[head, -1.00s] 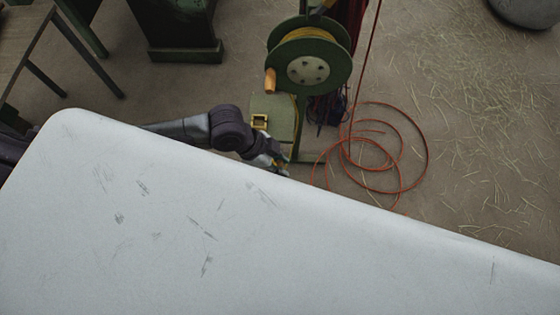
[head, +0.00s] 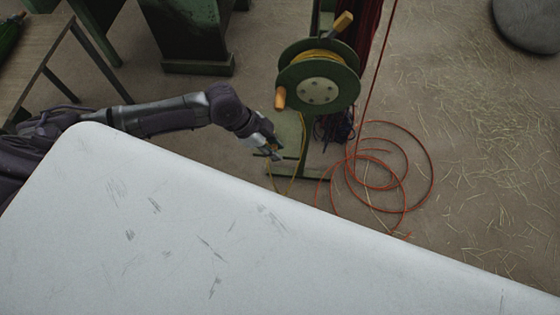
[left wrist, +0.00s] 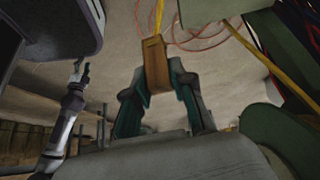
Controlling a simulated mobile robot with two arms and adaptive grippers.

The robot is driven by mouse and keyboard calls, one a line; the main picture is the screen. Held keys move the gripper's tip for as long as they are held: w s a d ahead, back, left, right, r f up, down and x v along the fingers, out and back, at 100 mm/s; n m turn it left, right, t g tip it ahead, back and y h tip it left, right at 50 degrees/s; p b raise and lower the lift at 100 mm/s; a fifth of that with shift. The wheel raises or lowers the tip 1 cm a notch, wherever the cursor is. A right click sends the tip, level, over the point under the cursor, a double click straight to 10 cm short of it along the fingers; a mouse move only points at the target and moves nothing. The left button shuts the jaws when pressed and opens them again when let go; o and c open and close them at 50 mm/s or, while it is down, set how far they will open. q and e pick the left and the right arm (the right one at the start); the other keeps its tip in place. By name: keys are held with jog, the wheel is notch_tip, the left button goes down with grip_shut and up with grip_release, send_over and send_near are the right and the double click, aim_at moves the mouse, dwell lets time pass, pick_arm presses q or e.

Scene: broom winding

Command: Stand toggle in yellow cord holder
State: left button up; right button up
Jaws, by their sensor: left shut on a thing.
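The toggle (left wrist: 155,66), a small tan-brown wooden block on the yellow cord (left wrist: 159,16), sits between the fingers of my left gripper (left wrist: 156,82) in the left wrist view. The gripper is shut on it. In the head view my left gripper (head: 271,152) is over the green base plate (head: 290,132) below the reel; the toggle is hardly visible there. The yellow cord holder does not show now; my arm or gripper seems to cover its place. An arm at the left of the wrist view ends in what looks like my right gripper (left wrist: 80,72), too small to read.
The green reel (head: 319,83) with yellow cord stands above the plate. Orange cord coils (head: 400,190) lie on the floor to its right. A large white scuffed surface (head: 200,230) fills the foreground. A dark green machine base (head: 197,50) stands behind my arm.

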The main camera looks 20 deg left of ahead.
pick_arm(q)
jog(key=w+a+b, duration=0.2)
jog(key=w+a, duration=0.3)
jog(key=w, duration=0.1)
jog(key=shift+w+a+b, duration=0.3)
jog(key=shift+w+a, duration=0.05)
jog(key=shift+a, duration=0.05)
pick_arm(e)
jog(key=shift+w+f, duration=0.15)
jog(key=shift+f, duration=1.3)
pick_arm(q)
jog(key=shift+w+f, duration=0.1)
jog(key=shift+f, duration=0.15)
pick_arm(e)
jog(key=shift+f, duration=0.15)
pick_arm(q)
jog(key=shift+w+a+f+b, duration=0.1)
jog(key=shift+w+f+b, duration=0.25)
jog(key=shift+f+b, duration=0.3)
jog(key=shift+w+a+f+b, duration=0.1)
jog(key=shift+w+f+b, duration=0.2)
jog(key=shift+f+b, duration=0.25)
pick_arm(e)
jog(key=w+r, duration=0.2)
jog(key=w, duration=0.5)
jog(key=shift+w+a+r+t, duration=0.15)
jog(key=shift+w+a+t, duration=0.2)
jog(key=shift+a, duration=0.1)
pick_arm(q)
jog(key=shift+f, duration=0.15)
